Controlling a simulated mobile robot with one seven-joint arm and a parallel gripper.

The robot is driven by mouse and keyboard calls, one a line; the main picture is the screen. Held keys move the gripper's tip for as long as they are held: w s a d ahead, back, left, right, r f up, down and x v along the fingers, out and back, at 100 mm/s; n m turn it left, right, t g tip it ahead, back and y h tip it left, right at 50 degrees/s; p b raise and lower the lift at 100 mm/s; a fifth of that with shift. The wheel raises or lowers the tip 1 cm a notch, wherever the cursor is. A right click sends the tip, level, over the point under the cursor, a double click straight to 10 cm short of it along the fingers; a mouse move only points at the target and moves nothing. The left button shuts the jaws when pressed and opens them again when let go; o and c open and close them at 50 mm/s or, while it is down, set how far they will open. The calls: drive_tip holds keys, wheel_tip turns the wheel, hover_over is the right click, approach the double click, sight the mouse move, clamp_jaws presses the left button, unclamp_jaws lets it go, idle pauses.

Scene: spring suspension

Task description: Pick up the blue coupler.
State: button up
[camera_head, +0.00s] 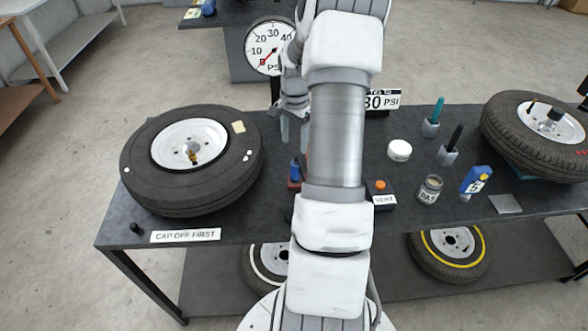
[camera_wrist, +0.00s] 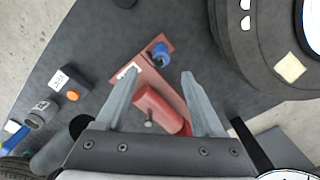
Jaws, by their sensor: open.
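The blue coupler (camera_wrist: 161,54) sits at the far end of a red stand in the wrist view, just beyond my fingertips and roughly centred between them. My arm hides much of the red stand in the head view.
A red cylinder (camera_wrist: 160,109) lies on the red stand (camera_wrist: 168,85) between my fingers. A large tyre (camera_head: 135,180) lies left, another (camera_head: 535,150) right. The VENT box (camera_head: 384,198), a jar (camera_head: 430,190) and a white puck (camera_head: 399,150) stand right of my arm.

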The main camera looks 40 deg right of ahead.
wheel_tip(320, 180, down, 6)
drive_tip(key=shift+f, duration=0.15)
drive_tip(key=shift+w+d+f+p, duration=0.15)
drive_tip(key=shift+f+p, duration=0.3)
drive_tip(key=shift+f, duration=0.9)
drive_tip(key=shift+d+f+p, duration=0.1)
drive_tip(key=shift+f+p, duration=0.3)
drive_tip(key=shift+f, duration=0.9)
clamp_jaws()
